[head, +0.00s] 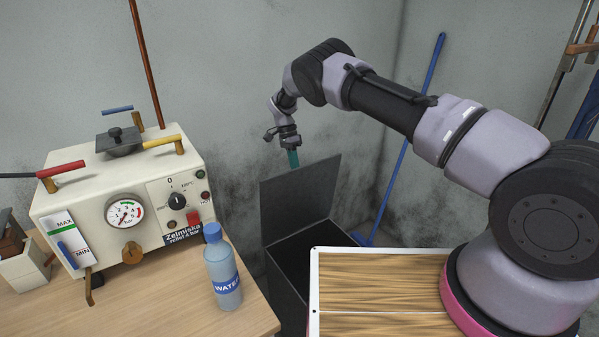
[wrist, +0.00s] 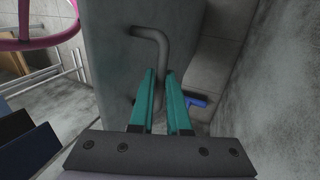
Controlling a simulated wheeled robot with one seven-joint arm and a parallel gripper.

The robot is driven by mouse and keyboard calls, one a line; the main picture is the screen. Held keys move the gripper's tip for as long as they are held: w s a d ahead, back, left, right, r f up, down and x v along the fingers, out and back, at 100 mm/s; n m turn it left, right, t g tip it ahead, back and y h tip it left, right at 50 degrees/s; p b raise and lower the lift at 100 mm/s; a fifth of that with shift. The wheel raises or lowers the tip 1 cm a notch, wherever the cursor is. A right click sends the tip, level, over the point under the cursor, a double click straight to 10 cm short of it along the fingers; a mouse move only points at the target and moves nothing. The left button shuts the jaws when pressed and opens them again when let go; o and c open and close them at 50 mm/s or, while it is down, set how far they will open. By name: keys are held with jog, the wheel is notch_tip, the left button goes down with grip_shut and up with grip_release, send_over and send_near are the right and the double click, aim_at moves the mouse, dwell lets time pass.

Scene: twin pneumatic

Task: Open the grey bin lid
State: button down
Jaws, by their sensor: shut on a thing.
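The grey bin (head: 283,290) stands on the floor between the wooden table and the wood-topped surface. Its lid (head: 300,198) is raised, standing steeply tilted, and the dark opening shows below it. The lid also shows in the wrist view (wrist: 108,60) as a flat grey panel. A bent grey handle bar (wrist: 150,33) sits against this panel. My gripper (head: 293,158) is at the top edge of the lid, partly hidden behind it. In the wrist view, its teal fingers (wrist: 160,74) are shut on the handle bar, one on each side.
A wooden table (head: 165,310) at left bears a cream pressure machine (head: 90,195) and a water bottle (head: 222,268) near the bin. A wood-topped surface (head: 380,285) lies right of the bin. A blue broom (head: 405,140) leans in the wall corner behind.

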jog(key=shift+w+a, duration=0.1)
jog(key=shift+a, duration=0.1)
dwell(0.3)
jog(key=c, duration=0.9)
grip_release()
jog(key=shift+w+r, duration=0.1)
jog(key=v, duration=1)
jog(key=shift+w+r, duration=0.15)
jog(key=shift+r, duration=0.15)
